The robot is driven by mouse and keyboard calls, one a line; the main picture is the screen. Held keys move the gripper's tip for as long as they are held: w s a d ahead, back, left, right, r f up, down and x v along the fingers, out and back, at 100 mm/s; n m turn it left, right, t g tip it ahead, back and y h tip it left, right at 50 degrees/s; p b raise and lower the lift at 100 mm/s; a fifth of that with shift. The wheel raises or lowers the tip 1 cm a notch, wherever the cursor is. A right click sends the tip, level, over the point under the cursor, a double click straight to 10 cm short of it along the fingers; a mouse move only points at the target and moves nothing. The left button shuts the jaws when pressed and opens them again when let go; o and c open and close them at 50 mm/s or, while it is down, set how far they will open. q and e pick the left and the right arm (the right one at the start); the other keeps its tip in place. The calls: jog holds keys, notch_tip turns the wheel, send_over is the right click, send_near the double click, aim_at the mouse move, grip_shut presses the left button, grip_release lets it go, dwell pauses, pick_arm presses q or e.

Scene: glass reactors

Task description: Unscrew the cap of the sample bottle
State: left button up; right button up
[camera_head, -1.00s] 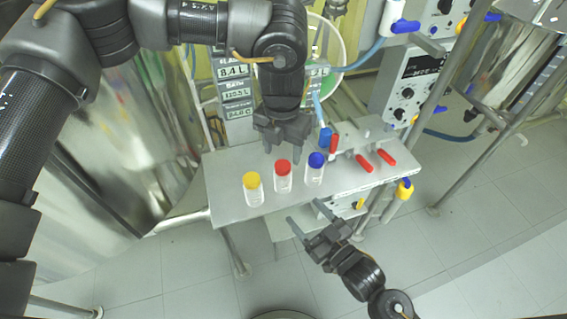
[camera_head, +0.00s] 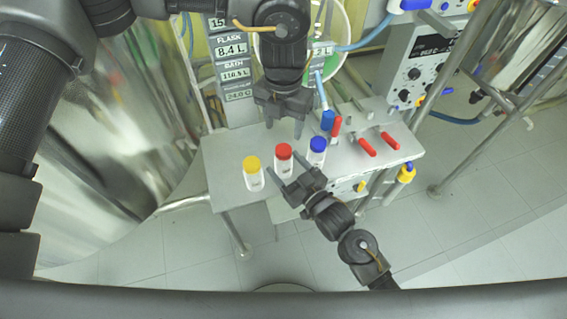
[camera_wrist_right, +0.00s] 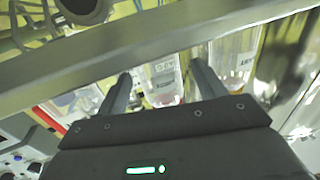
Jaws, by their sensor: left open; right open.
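Three clear bottles stand upright in a row on the metal shelf (camera_head: 232,195): one with a yellow cap (camera_head: 252,164), one with a red cap (camera_head: 284,151) and one with a blue cap (camera_head: 318,144). All three caps are on. I cannot tell which is the sample bottle. My left gripper (camera_head: 284,126) is open, pointing down just behind the red-capped bottle. My right gripper (camera_head: 287,177) is open at the shelf's front edge, near the lower part of the red-capped bottle. In the right wrist view a clear labelled bottle (camera_wrist_right: 162,82) shows between its fingers, with no visible contact.
Red-handled tools (camera_head: 366,147) and a blue and a red item (camera_head: 327,120) lie on the shelf's right. Digital displays (camera_head: 232,50) stand behind. A shiny metal vessel (camera_head: 115,130) is at the left. Open floor lies in front.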

aim_at(284, 149)
jog(key=shift+x, duration=0.85)
pick_arm(q)
jog(key=shift+f, duration=0.1)
pick_arm(e)
jog(key=shift+d, duration=0.1)
grip_shut()
pick_arm(q)
jog(key=m, duration=0.4)
jog(key=shift+d+m, duration=0.15)
jog(key=shift+m, duration=0.25)
jog(key=m, duration=1.1)
jog(key=shift+m, duration=0.4)
jog(key=m, duration=0.6)
jog(key=shift+f, duration=3.95)
